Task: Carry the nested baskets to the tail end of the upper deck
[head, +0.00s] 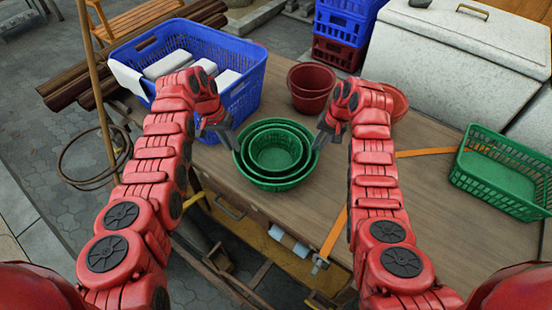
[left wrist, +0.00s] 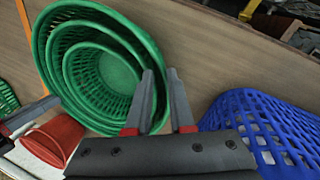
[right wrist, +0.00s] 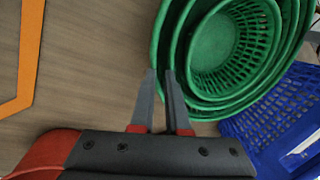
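The nested green baskets (head: 276,181), several round ones inside each other, stand upright at the table's front edge. They also show in the left wrist view (left wrist: 52,62) and the right wrist view (right wrist: 165,40). My left gripper (head: 220,138) is at their left rim; in the left wrist view its fingers (left wrist: 160,72) are parted, one in front of the baskets. My right gripper (head: 328,141) is at their right rim; its fingers (right wrist: 160,72) are slightly parted with green between them. I cannot tell whether either gripper touches the rim.
A blue basket (head: 236,100) with pale contents stands close by on the left. Reddish-brown buckets (head: 311,88) are behind. A rectangular green basket (head: 490,185) lies to the right. White chests (head: 455,60) and stacked crates (head: 335,50) stand at the back. Orange strips (head: 425,152) cross the table.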

